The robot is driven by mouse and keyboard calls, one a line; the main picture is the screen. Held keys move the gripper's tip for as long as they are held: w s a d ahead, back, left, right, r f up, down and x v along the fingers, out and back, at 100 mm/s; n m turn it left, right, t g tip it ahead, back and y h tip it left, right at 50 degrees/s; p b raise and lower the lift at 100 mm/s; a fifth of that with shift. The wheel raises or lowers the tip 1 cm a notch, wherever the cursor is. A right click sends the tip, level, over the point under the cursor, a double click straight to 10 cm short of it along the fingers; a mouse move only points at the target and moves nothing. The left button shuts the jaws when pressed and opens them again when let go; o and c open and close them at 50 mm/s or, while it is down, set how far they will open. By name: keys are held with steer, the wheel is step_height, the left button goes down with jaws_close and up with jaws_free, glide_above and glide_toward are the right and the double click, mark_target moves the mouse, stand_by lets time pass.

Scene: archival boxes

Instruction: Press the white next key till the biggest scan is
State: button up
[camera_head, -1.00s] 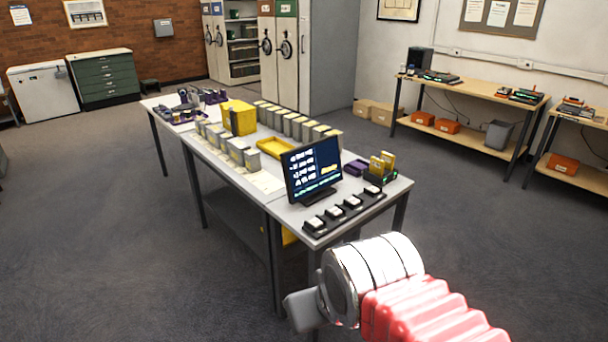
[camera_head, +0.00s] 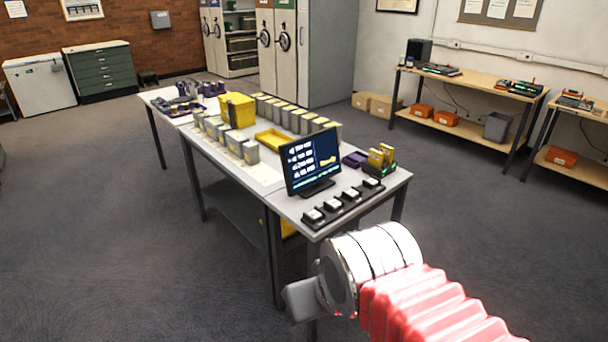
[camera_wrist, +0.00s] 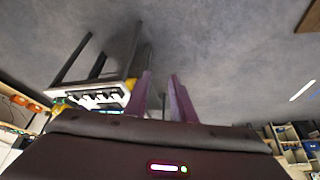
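A black monitor (camera_head: 312,162) stands on the near end of the long table. Its dark blue screen shows several lines of white text, too small to read, and a yellow shape at the right. In front of it a black strip holds several white-topped keys (camera_head: 332,205) in a row; I cannot tell which is the next key. My arm is in the lower right of the head view, short of the table and apart from the keys. In the wrist view the two purple fingers of my gripper (camera_wrist: 160,98) are apart with nothing between them.
The long table (camera_head: 262,187) also carries grey boxes (camera_head: 298,118), a yellow box (camera_head: 237,110), a yellow tray (camera_head: 275,141) and a dark holder with yellow pieces (camera_head: 380,160). Wooden benches (camera_head: 470,82) stand along the right wall.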

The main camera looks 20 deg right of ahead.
jaws_close()
stand_by(1.4)
